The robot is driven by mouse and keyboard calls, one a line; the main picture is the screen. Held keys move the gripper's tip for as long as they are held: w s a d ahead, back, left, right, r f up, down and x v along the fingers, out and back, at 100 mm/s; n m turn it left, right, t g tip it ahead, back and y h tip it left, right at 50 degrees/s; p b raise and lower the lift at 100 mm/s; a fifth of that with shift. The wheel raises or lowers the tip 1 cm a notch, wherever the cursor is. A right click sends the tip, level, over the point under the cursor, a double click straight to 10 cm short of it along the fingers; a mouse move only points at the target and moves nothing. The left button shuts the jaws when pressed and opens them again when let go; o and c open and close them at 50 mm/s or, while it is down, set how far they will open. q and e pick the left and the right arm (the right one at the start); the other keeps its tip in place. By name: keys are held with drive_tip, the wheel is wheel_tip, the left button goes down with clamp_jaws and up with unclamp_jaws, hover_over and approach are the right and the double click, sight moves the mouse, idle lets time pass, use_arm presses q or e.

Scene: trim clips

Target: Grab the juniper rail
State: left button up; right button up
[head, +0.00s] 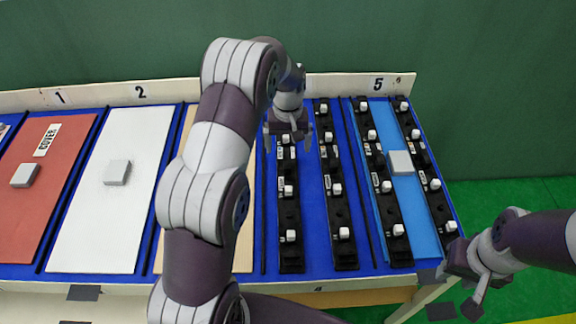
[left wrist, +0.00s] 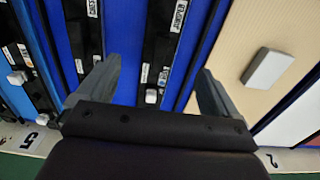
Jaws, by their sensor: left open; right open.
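Several black rails with white knobs lie lengthwise on the blue board. I cannot read their labels surely enough to tell which is the juniper rail. My left gripper (head: 288,142) is open above the far part of the leftmost rail (head: 290,215). In the left wrist view, that rail (left wrist: 158,50) runs between the open fingers of the left gripper (left wrist: 158,75), with a white knob near them; nothing is held. The other rails are the second (head: 340,215), third (head: 384,205) and rightmost (head: 428,170). My right gripper (head: 460,290) is open and empty off the board's near right corner.
A red cover (head: 40,200), a white panel (head: 100,220) and a tan panel (head: 246,240) fill the left side; my left arm partly hides the tan one. A light blue panel (head: 403,195) with a grey block (head: 400,162) lies between the two right rails. A low numbered ledge (head: 190,92) runs behind.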

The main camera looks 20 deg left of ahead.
sight(287, 160)
use_arm(q)
drive_tip(key=f, duration=0.6)
drive_tip(key=f+p, duration=0.1)
drive_tip(key=f, duration=0.2)
drive_tip(key=shift+w+a+f, duration=0.2)
drive_tip(key=shift+w+a, duration=0.15)
drive_tip(key=shift+w, duration=0.05)
drive_tip(key=shift+w+f, duration=0.1)
drive_tip(key=shift+w, duration=0.05)
drive_tip(key=c, duration=1.4)
drive_tip(key=shift+o, duration=0.2)
